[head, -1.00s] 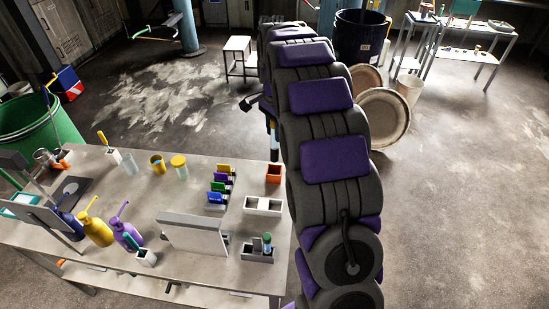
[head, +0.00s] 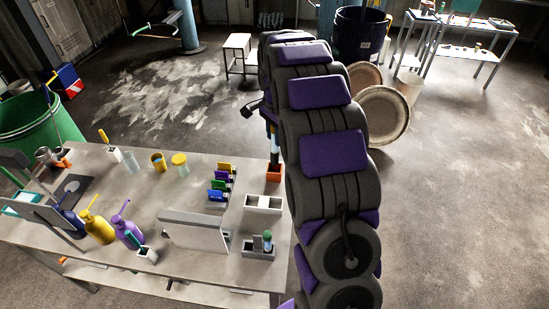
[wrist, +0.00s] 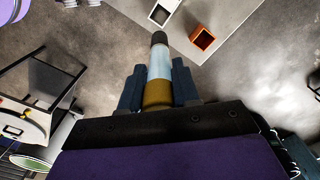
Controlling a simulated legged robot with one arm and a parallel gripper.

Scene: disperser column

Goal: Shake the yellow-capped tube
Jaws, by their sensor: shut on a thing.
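My gripper (wrist: 157,88) is shut on a tube (wrist: 159,62). In the wrist view its dull yellow cap (wrist: 158,95) sits between the fingers, and the pale body points away to a dark end. In the head view my arm covers most of my gripper, and the tube (head: 275,150) shows as a narrow pale strip left of the arm, just above an orange box (head: 274,173) in the picture. In the wrist view the open orange box (wrist: 202,39) lies right of the tube's end, apart from it.
The table (head: 185,215) holds a white two-hole block (head: 263,203), a grey holder (head: 258,252) with a green-capped tube (head: 267,240), colored clips (head: 221,182), a grey panel (head: 197,230) and pump bottles (head: 97,225). Open floor (head: 460,190) lies to the right.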

